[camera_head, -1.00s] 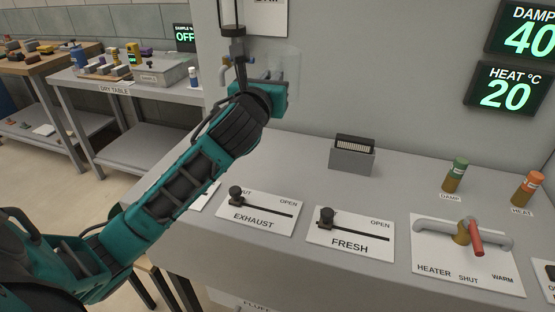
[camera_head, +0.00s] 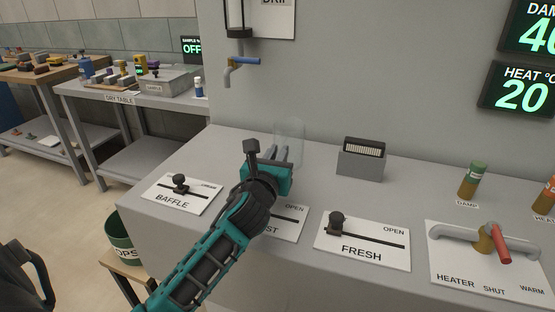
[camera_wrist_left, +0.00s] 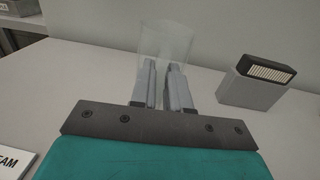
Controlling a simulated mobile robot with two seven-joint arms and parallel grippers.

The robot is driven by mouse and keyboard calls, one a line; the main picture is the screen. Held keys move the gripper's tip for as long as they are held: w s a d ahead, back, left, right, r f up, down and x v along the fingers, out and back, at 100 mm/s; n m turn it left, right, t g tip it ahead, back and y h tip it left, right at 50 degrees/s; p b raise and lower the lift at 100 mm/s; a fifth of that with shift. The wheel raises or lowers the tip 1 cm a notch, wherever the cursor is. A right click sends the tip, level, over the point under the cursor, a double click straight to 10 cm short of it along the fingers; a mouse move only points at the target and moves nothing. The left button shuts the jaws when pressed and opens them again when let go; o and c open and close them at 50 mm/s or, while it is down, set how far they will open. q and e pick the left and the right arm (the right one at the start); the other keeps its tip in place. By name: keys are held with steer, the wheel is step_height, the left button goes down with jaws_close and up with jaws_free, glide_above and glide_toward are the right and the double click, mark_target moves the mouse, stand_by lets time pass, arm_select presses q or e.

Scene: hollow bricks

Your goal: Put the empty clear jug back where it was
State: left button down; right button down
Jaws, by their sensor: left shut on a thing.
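The clear jug (camera_head: 291,132) is see-through and looks empty. It is upright at or just above the grey counter top (camera_head: 225,150), near the back wall; I cannot tell whether it touches the counter. My left gripper (camera_head: 283,152) is shut on it, with the fingers reaching toward the wall. In the left wrist view the jug (camera_wrist_left: 166,42) stands at the tips of the two fingers (camera_wrist_left: 160,80). My right gripper is not in view.
A grey box with a dark ribbed top (camera_head: 361,160) stands right of the jug. A tap with a blue handle (camera_head: 240,66) is on the wall, up and left. Slider plates marked BAFFLE (camera_head: 172,198) and FRESH (camera_head: 360,248) lie along the counter front. Counter left of the jug is clear.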

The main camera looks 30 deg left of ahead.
arm_select(q)
steer(key=shift+f, duration=0.1)
steer(key=c, duration=1.1)
jaws_free()
steer(key=v, duration=1.2)
